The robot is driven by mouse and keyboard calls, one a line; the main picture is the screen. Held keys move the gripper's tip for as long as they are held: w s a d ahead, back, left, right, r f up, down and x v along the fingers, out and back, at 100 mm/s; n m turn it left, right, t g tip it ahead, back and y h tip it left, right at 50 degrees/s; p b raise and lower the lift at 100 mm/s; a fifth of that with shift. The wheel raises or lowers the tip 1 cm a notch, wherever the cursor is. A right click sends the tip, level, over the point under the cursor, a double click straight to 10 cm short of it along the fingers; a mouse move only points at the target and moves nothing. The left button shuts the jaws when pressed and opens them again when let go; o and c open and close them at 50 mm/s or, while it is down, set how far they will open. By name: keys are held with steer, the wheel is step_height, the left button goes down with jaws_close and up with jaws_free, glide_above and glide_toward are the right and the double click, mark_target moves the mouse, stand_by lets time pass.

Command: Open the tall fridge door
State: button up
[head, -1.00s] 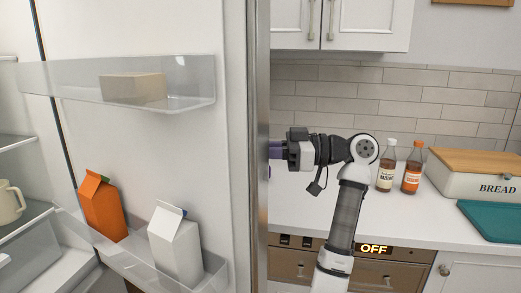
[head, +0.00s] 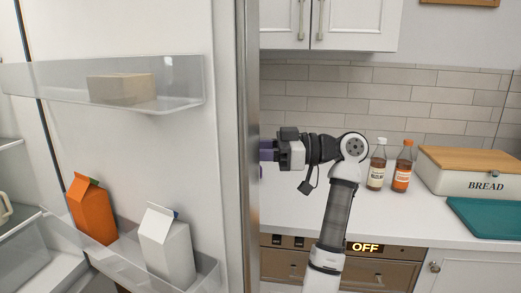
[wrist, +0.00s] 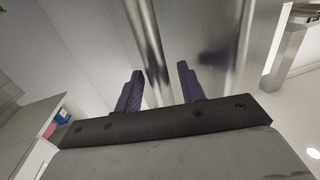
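The tall fridge door (head: 150,140) stands open at the left of the head view, its inner face with clear bins towards me. The fridge interior (head: 22,175) shows at the far left. My gripper (head: 266,151) is on the outer side of the door, its fingertips partly hidden behind the door's edge. In the wrist view my gripper (wrist: 158,88) has its two purple fingers apart, with the metal handle bar (wrist: 150,45) between them. A gap shows between the bar and the right finger, so the fingers are not closed tight on it.
The door bins hold an orange carton (head: 92,212), a white carton (head: 166,245) and a beige block (head: 121,88). Right of the door, the white counter (head: 290,212) carries two bottles (head: 389,170), a bread box (head: 470,175) and a teal board (head: 490,217).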

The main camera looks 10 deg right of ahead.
steer(key=b+v, duration=0.3)
steer(key=v, duration=1)
steer(key=shift+d, duration=0.35)
steer(key=shift+s+a, duration=0.1)
steer(key=shift+s, duration=0.05)
